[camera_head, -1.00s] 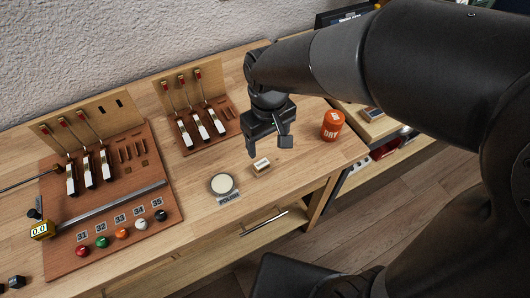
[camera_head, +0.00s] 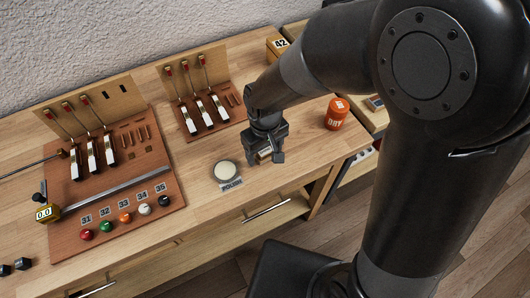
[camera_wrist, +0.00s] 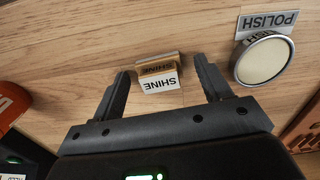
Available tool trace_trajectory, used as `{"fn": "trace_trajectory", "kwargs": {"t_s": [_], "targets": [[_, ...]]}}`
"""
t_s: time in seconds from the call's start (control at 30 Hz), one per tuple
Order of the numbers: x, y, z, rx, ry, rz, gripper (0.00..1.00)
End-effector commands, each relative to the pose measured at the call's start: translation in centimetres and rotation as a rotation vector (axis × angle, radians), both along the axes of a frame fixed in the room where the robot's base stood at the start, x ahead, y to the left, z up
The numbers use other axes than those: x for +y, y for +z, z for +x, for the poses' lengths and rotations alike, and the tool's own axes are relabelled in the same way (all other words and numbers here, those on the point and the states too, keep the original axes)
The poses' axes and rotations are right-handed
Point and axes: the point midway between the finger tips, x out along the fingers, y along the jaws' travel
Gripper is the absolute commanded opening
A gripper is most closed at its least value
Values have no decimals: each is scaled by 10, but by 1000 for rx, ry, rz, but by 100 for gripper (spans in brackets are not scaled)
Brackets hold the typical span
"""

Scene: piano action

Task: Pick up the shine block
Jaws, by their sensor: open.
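The shine block (camera_wrist: 158,78) is a small wooden block with a white label reading SHINE. In the wrist view it sits on the bench between the two fingers of my gripper (camera_wrist: 163,88), nearer their tips. The fingers are open, with a gap showing on each side of the block. In the head view my gripper (camera_head: 268,156) is low over the bench, and the block (camera_head: 265,154) is partly hidden by it.
A round pale polish pad (camera_head: 226,171) with a POLISH label lies just left of my gripper. An orange DRY jar (camera_head: 337,113) stands to the right. Boards with piano hammers (camera_head: 204,100) are behind and left. The bench front edge is close.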

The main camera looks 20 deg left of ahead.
Motion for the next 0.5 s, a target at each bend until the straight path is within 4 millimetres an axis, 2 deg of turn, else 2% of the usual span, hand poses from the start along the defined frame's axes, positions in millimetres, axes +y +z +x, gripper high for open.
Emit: {"fn": "trace_trajectory", "kwargs": {"t_s": [0.23,0.5], "targets": [[0,-1,0,-1,0,1,70],[0,-1,0,-1,0,1,48]]}}
